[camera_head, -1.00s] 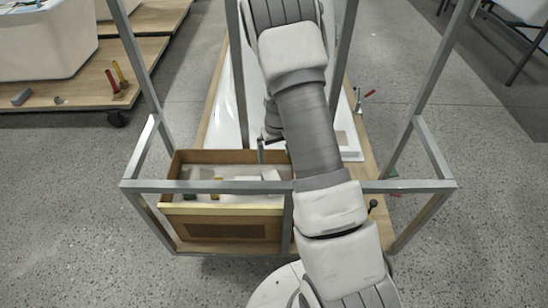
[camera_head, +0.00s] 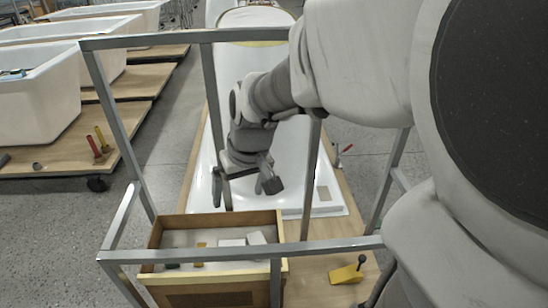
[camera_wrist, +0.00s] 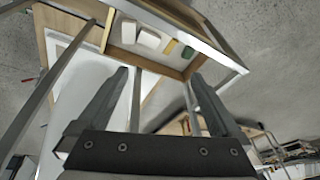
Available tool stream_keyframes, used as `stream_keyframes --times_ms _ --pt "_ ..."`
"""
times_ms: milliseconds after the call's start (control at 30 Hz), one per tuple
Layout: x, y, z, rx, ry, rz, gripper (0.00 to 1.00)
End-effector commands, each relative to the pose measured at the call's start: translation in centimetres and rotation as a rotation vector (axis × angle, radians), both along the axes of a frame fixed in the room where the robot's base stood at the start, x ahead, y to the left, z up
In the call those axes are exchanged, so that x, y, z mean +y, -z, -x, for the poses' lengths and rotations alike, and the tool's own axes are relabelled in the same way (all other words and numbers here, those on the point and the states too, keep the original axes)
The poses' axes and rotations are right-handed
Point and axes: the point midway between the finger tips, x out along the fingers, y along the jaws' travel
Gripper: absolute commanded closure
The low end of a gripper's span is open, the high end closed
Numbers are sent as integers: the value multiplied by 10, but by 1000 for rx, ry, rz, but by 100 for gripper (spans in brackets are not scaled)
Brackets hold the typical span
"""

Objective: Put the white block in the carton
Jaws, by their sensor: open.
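The open-topped brown carton (camera_head: 153,237) stands at the lower left in the head view, behind a metal frame bar. Two white blocks lie inside it, one flat (camera_head: 232,243) and one tilted beside it (camera_head: 256,238); I cannot tell which one the task names. Both also show in the wrist view, the first (camera_wrist: 150,38) and the second (camera_wrist: 129,31). My gripper (camera_head: 250,194) is open and empty, above the white tub shell and beyond the carton's far wall. In the wrist view its fingers (camera_wrist: 159,80) are spread wide, with the carton (camera_wrist: 108,30) beyond them.
A yellow piece (camera_head: 200,245) and a dark piece lie in the carton. Grey metal frame posts and bars (camera_head: 140,40) surround the work area. A yellow tool (camera_head: 347,274) lies on the wooden board to the right. Tub shells (camera_head: 40,100) on wooden platforms stand at left.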

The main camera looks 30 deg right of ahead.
Motion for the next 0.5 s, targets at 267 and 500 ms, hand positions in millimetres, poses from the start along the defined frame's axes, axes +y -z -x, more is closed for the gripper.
stream_keyframes --times_ms 267,500 --pt "13 -66 76 -162 0 45 0" --pt "14 -72 117 -202 18 76 0"
